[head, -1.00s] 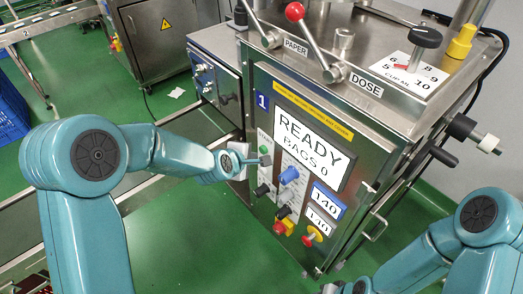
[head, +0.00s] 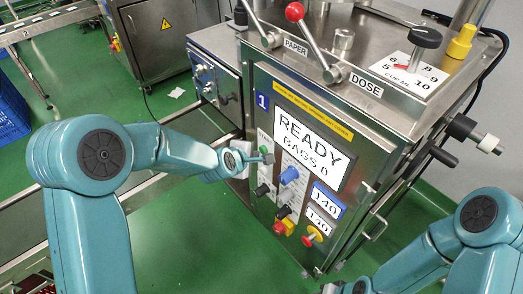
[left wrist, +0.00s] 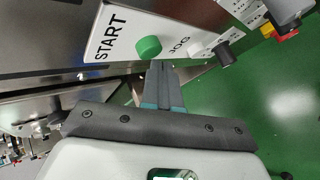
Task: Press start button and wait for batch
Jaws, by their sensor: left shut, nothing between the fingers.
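The green start button (left wrist: 149,47) sits on a white panel under the word START in the left wrist view. It also shows in the head view (head: 265,149), partly behind my left gripper. My left gripper (left wrist: 161,66) is shut and empty, its tips just beside the green button; I cannot tell whether they touch it. In the head view the left gripper (head: 268,158) is at the panel's left edge. The machine's display (head: 307,142) reads READY, BAGS 0. My right gripper (head: 332,288) is at the bottom edge, mostly cut off.
Levers (head: 295,12) and a dose dial (head: 426,37) are on top. Green floor is clear in front.

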